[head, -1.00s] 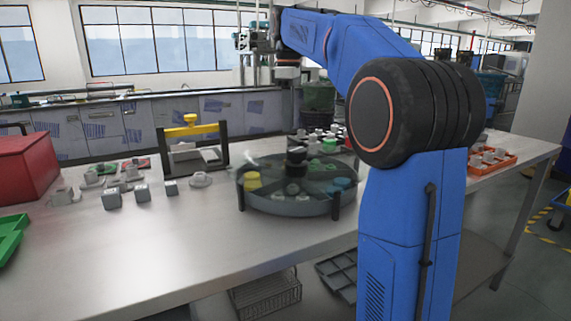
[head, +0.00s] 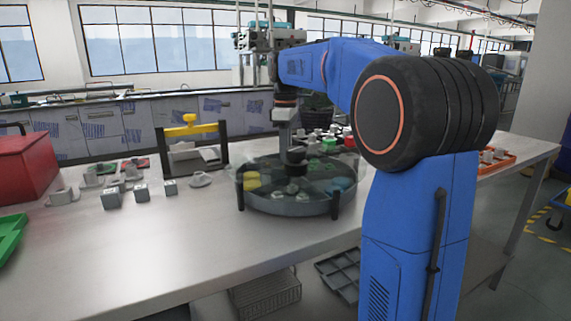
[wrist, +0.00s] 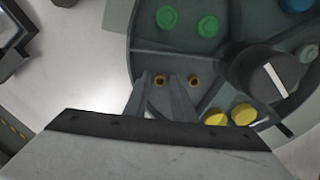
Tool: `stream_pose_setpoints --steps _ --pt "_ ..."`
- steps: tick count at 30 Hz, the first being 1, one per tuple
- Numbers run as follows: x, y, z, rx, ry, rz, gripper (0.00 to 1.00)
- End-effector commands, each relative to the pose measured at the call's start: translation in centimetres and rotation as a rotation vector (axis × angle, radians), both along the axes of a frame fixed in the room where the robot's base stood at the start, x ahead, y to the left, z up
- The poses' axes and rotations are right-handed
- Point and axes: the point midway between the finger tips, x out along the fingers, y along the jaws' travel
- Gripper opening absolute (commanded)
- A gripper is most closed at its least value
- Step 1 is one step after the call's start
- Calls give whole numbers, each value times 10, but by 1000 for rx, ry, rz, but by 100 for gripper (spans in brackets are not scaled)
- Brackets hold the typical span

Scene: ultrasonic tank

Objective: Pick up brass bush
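Two small brass bushes lie in one compartment of the round grey tank (wrist: 140,52) in the wrist view. One brass bush (wrist: 160,80) shows between my two fingertips in the picture; the other brass bush (wrist: 194,81) is just right of the right finger. My gripper (wrist: 162,84) is open and seems empty; I cannot tell how far above the bush it is. In the head view my gripper (head: 284,132) points down over the tank (head: 290,207), and the bushes cannot be made out there.
Green discs (wrist: 187,20) and yellow discs (wrist: 230,116) lie in neighbouring compartments. A black central knob (wrist: 262,75) rises right of the fingers. A yellow-handled frame (head: 190,130), grey blocks (head: 142,192) and a red box (head: 25,165) stand on the table's left; its front is clear.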

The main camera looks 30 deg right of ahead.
Motion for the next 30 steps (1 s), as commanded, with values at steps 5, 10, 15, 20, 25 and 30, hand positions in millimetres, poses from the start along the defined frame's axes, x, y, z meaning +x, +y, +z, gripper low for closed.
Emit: stream_pose_setpoints --steps 5,10,15,20,25,30 --pt "0 0 -1 0 0 0 23" --pt "0 0 -1 0 0 0 0" --pt "0 0 -1 0 0 0 0" --pt "0 0 -1 0 0 0 0" --pt "1 0 9 0 -2 0 0" --pt "1 0 36 0 -4 0 0"
